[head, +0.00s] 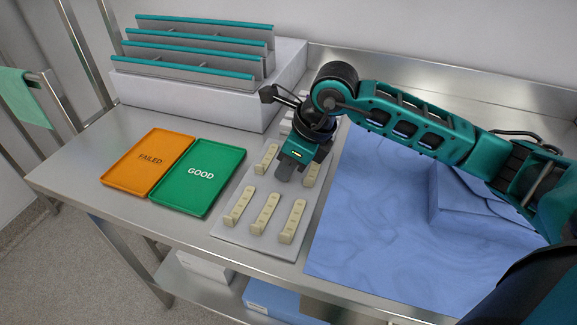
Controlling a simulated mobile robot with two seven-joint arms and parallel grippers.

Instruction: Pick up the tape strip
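Several cream strips, each with a row of small marks and an upturned end, lie on a pale grey mat; one is the front middle strip (265,214). I cannot tell whether any of them is the tape strip. My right gripper (285,177) points down over the middle of the mat (235,236), behind the front row of strips and between two strips further back. Its dark fingers look close together, but their gap is not clear, and I see nothing held. My wrist hides part of the back of the mat. My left gripper is not in view.
An orange FAILED tray (135,176) and a green GOOD tray (181,191) lie left of the mat. A white block with grey, teal-edged dividers (205,48) stands behind. Blue cloth (375,215) covers the table on the right, with a folded blue bundle (470,208).

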